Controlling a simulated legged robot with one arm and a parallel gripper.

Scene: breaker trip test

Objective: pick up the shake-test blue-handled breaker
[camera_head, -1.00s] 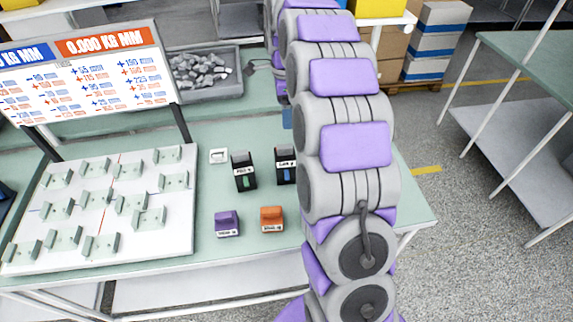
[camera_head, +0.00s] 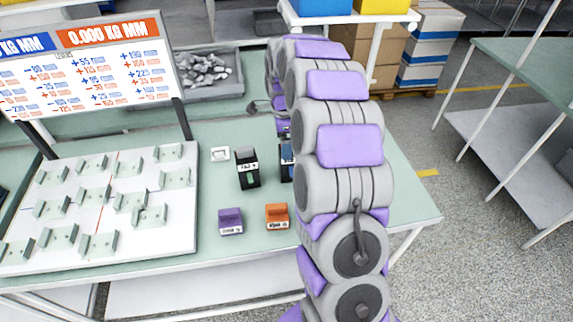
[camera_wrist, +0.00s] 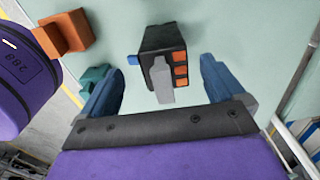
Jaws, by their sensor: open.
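The blue-handled breaker is a black block (camera_head: 287,161) with a blue front part, on the green table in the head view. My arm covers its right side. In the wrist view the black breaker (camera_wrist: 152,41) shows orange squares, a grey bar and a small blue nub at its left. My gripper (camera_wrist: 159,66) is open, with one blue finger to each side of the breaker. Gaps show between the fingers and the breaker; the depth between them is hard to tell. My arm mostly hides the gripper in the head view.
Another black breaker (camera_head: 247,168) with a green part stands to the left. A purple block (camera_head: 231,221) and an orange block (camera_head: 277,216) lie nearer. A white fixture board (camera_head: 75,225), a sign (camera_head: 95,70) and a grey tray of pieces (camera_head: 205,75) take up the left and back.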

